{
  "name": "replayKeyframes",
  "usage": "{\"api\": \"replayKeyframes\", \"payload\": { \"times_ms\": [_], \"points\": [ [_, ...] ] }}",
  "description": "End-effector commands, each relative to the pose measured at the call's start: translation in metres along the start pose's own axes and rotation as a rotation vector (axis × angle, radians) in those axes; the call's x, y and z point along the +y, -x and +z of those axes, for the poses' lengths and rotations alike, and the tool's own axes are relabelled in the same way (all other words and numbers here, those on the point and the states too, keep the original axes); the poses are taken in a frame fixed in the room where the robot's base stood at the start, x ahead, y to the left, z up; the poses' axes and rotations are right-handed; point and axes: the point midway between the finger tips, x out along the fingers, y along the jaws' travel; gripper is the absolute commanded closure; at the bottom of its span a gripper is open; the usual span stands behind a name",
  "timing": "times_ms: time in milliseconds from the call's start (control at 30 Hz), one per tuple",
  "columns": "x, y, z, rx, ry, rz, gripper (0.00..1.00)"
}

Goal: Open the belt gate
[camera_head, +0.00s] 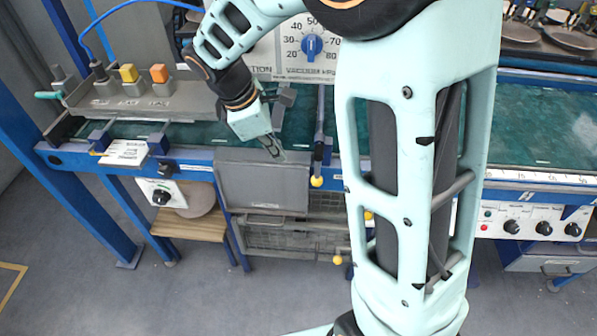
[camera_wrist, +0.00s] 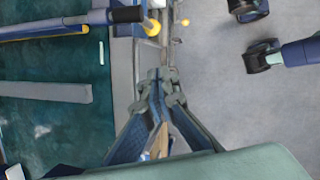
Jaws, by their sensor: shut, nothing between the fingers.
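The green belt surface (camera_head: 295,120) runs across the bench; it fills the left of the wrist view (camera_wrist: 80,130). A narrow bar (camera_head: 320,115) lies across the belt, with a dark grip and a yellow ball at its front end. It shows at the top left of the wrist view (camera_wrist: 60,28). It may be the belt gate; I cannot tell for certain. My gripper (camera_head: 277,153) is shut and empty. It is over the bench's front edge, left of the bar's grip and apart from it. Its fingertips show in the wrist view (camera_wrist: 163,78).
A grey panel (camera_head: 262,185) hangs below the front edge under my gripper. A grey housing with yellow and orange knobs (camera_head: 150,100) stands on the left. A vacuum dial (camera_head: 311,45) is behind. A wooden stool (camera_head: 188,226) stands below. Floor in front is clear.

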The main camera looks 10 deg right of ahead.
Motion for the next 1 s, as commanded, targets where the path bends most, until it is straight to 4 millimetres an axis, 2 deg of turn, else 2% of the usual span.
{"api": "replayKeyframes", "payload": {
  "times_ms": [333,467,567,967,1000],
  "points": [
    [0.0,0.0,-0.001,0.0,0.001,0.001,1.0],
    [0.0,-0.007,-0.001,0.0,0.001,0.0,1.0],
    [0.0,-0.02,-0.001,-0.001,0.001,-0.001,1.0],
    [-0.001,-0.104,-0.001,0.0,0.001,-0.002,1.0],
    [0.0,-0.107,0.005,-0.001,-0.002,-0.001,1.0]
  ]
}}
